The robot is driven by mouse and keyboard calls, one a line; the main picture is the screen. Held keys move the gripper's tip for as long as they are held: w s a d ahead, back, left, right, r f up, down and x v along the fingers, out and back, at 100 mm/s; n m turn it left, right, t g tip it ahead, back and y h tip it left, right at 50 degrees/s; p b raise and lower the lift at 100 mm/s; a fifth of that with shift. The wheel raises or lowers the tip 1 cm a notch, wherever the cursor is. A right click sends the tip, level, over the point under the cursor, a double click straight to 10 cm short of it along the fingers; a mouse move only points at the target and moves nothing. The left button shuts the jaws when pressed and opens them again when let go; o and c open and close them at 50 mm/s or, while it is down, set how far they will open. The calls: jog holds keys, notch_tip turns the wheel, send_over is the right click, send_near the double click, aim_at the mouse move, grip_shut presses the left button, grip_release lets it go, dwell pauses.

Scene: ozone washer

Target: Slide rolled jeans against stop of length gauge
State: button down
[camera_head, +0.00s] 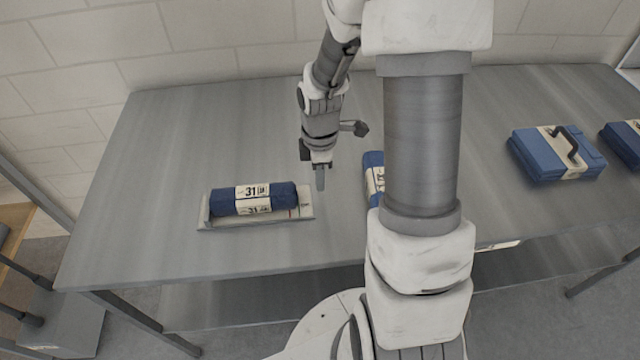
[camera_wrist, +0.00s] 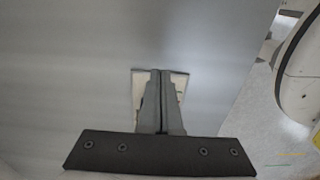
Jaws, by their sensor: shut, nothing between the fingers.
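The rolled jeans (camera_head: 228,203), a dark blue roll with a cream label band reading 31, lie lengthwise on the length gauge. The length gauge (camera_head: 230,224) is a pale, shallow plate on the left part of the table, with a low upright edge at its left end and a small red mark near its right end. My gripper (camera_head: 320,188) is shut and empty, fingers pointing down, just right of the gauge and the roll, apart from both. In the wrist view my shut fingers (camera_wrist: 161,74) cover the middle of the gauge (camera_wrist: 138,84); the roll is mostly hidden there.
The grey metal table (camera_head: 150,130) is clear around the gauge. Another blue labelled item (camera_head: 373,172) is partly hidden behind my arm. A folded blue bundle with a dark handle (camera_head: 556,153) and another blue bundle (camera_head: 625,142) lie at the right.

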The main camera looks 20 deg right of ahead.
notch_tip(320, 180, up, 8)
jog(key=shift+a, duration=0.15)
jog(key=shift+r, duration=0.1)
